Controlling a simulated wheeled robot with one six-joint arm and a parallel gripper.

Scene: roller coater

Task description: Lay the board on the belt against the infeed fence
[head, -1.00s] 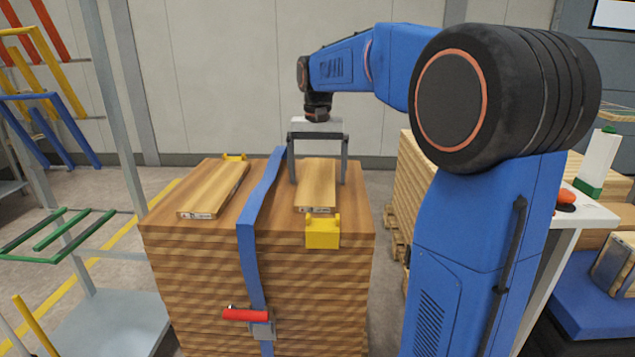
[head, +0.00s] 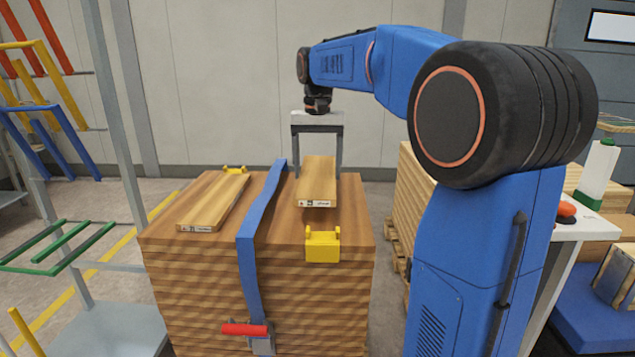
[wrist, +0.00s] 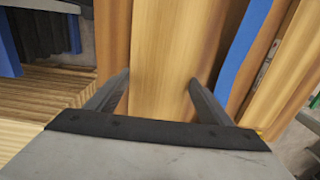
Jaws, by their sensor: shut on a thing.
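A light wooden board (head: 317,178) with a labelled near end is held by my gripper (head: 317,172) over the right part of the strapped stack. The gripper is shut on the board's long sides, its fingers coming down on either side of it. A small gap shows between the board's near end and the stack top. In the wrist view the board (wrist: 160,60) runs between the two fingers (wrist: 160,90). A second similar board (head: 213,203) lies on the stack, left of the blue strap. I do not see the belt or the infeed fence clearly in these views.
The stack (head: 200,280) has a blue strap (head: 255,250), a red-handled buckle (head: 246,329) and yellow corner pieces (head: 322,245). A rack with coloured arms (head: 60,235) stands left. A table with a bottle (head: 598,170) and a red button (head: 567,209) stands right, beside another wood pile (head: 420,190).

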